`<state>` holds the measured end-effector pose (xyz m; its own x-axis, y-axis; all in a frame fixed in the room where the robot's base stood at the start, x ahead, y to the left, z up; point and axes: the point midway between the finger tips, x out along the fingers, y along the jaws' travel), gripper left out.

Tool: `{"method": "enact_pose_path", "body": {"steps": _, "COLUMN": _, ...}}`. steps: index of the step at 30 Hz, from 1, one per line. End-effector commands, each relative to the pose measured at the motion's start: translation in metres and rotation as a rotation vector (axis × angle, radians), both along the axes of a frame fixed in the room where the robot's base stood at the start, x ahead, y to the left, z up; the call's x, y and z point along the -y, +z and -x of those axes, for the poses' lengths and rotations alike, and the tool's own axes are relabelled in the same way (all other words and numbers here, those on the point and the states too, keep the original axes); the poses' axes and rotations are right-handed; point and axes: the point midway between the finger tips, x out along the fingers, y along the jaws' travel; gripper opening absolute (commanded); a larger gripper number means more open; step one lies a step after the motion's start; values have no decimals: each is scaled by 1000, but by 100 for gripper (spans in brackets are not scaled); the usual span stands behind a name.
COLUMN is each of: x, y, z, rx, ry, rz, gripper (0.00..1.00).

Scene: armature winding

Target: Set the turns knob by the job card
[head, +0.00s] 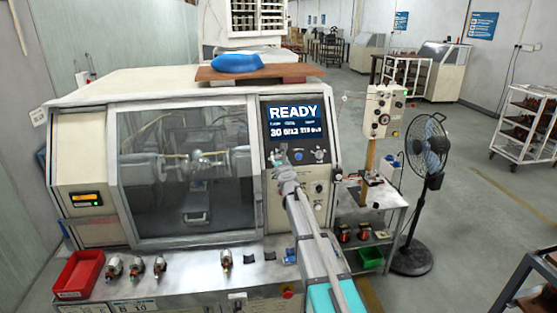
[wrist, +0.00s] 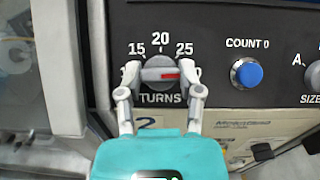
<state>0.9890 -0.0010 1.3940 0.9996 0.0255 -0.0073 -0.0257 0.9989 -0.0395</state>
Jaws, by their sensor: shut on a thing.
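The turns knob (wrist: 158,62) is a round dark dial with a grey grip bar on the machine's black panel. Its printed marks read 15 at upper left, 20 at top and 25 at upper right. The bar lies about level, and its red mark points right, below the 25. My gripper (wrist: 160,76) has one finger on each side of the knob and is shut on it. In the head view my gripper (head: 285,178) reaches the panel under the screen and hides the knob. I cannot pick out a readable job card.
A blue COUNT 0 button (wrist: 246,73) sits right of the knob, with a size selector at the panel's edge. The screen (head: 294,123) reads READY. A red bin (head: 80,274) and several armatures stand on the front ledge. A fan (head: 425,160) stands at right.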

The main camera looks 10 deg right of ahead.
Motion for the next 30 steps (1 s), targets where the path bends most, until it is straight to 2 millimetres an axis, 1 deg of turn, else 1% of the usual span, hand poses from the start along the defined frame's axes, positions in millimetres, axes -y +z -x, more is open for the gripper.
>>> {"method": "enact_pose_path", "body": {"steps": 20, "x": 1, "y": 2, "z": 1, "rx": 7, "ry": 136, "rz": 188, "gripper": 0}}
{"method": "enact_pose_path", "body": {"steps": 23, "x": 1, "y": 2, "z": 0, "rx": 7, "ry": 168, "rz": 234, "gripper": 0}}
{"method": "enact_pose_path", "body": {"steps": 30, "x": 3, "y": 4, "z": -1, "rx": 7, "ry": 295, "rz": 414, "gripper": 0}}
